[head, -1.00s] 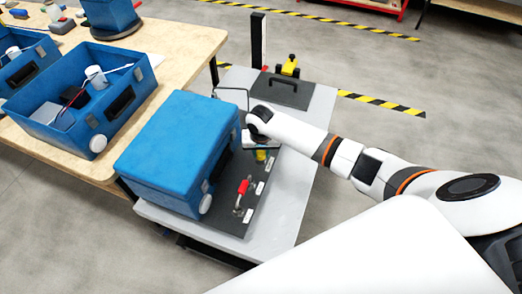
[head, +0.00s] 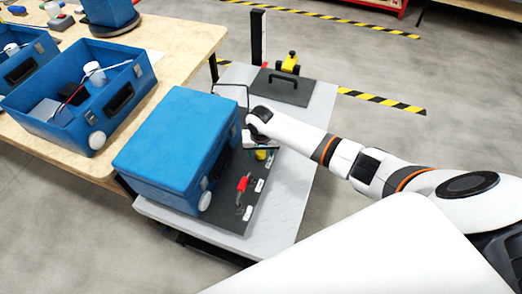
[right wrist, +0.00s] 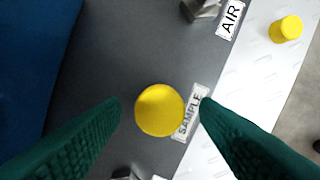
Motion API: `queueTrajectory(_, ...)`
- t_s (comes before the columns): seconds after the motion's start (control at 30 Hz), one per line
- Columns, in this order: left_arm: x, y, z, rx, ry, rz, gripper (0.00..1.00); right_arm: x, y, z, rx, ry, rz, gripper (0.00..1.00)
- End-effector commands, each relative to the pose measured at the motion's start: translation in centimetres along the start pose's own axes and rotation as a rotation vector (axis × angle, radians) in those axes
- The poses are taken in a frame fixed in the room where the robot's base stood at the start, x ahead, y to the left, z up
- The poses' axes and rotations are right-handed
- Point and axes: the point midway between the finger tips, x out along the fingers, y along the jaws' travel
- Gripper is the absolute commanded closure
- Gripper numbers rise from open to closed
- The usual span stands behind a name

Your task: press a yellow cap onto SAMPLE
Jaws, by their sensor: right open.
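In the right wrist view, a round yellow cap (right wrist: 160,110) stands at the SAMPLE label (right wrist: 189,113), seen from above. It hides what is under it, so I cannot tell how far it is seated. My right gripper (right wrist: 160,101) is open, its green fingers on either side of the cap with gaps showing. In the head view the right gripper (head: 261,143) is over the dark panel beside the blue case, with the yellow cap (head: 262,155) just below it. A second yellow cap (right wrist: 287,29) lies on the light cart top. My left gripper is not in view.
The blue case (head: 178,150) stands close on the left of the right gripper. A red-handled fitting (head: 243,184) is on the panel in front. The AIR label (right wrist: 230,18) is near a metal fitting (right wrist: 203,8).

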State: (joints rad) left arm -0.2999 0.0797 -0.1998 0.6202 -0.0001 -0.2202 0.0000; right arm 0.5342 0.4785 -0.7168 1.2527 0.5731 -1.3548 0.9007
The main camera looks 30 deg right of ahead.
Motion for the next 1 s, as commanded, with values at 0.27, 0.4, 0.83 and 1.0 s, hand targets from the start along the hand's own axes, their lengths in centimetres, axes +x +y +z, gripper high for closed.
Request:
queueTrajectory(0.27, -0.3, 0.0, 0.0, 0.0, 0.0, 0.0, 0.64, -1.9, 0.1, 0.1, 0.0, -0.002, 0.003, 0.44)
queueTrajectory(0.4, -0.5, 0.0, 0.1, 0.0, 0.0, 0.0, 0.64, -4.8, 0.1, 0.1, -0.001, -0.003, 0.004, 0.44)
queueTrajectory(0.83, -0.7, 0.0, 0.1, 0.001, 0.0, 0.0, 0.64, -11.6, 0.0, 0.0, 0.0, 0.0, 0.001, 0.44)
queueTrajectory(1.0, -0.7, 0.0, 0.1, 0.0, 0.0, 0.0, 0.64, -12.0, 0.0, 0.0, 0.001, 0.0, 0.0, 0.44)
